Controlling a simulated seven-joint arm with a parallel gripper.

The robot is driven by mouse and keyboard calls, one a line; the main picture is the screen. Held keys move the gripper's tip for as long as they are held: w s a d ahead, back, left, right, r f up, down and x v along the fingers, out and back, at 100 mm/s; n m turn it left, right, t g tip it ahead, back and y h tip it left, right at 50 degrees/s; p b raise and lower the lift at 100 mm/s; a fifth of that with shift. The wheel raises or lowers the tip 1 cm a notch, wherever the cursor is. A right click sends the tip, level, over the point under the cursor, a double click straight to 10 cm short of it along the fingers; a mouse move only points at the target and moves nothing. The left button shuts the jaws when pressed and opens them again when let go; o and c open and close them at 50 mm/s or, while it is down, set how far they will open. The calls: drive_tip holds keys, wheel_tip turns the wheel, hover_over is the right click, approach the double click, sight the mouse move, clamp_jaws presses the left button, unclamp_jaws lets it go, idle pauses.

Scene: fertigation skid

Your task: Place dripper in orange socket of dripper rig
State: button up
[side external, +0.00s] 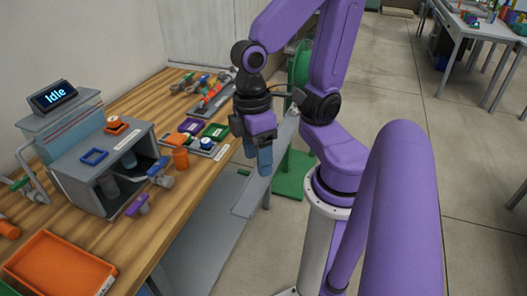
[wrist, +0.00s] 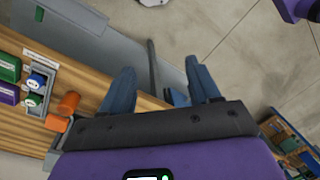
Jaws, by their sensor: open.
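My gripper (side external: 257,157) hangs in the air beyond the bench's front edge, its blue fingers pointing down. In the wrist view my gripper (wrist: 162,88) has its fingers spread with nothing between them. A grey rig with an "Idle" display (side external: 54,96) stands on the bench at left. An orange square socket-like part (side external: 116,126) and a blue one (side external: 93,157) sit on its top. An orange cylinder (side external: 180,158) stands near the bench edge, left of my gripper; it also shows in the wrist view (wrist: 68,103). I cannot tell which piece is the dripper.
Purple (side external: 190,126) and green (side external: 215,131) blocks sit behind the orange cylinder. A rack of coloured parts (side external: 212,95) lies farther back. An orange tray (side external: 58,265) is at front left. A purple fitting (side external: 137,205) and a blue valve (side external: 160,172) project near the rig's front.

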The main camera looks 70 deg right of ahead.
drive_tip(key=n, duration=0.1)
drive_tip(key=s+n+t, duration=0.1)
drive_tip(key=n, duration=0.1)
drive_tip(key=shift+d+r, duration=0.1)
drive_tip(key=shift+d, duration=0.25)
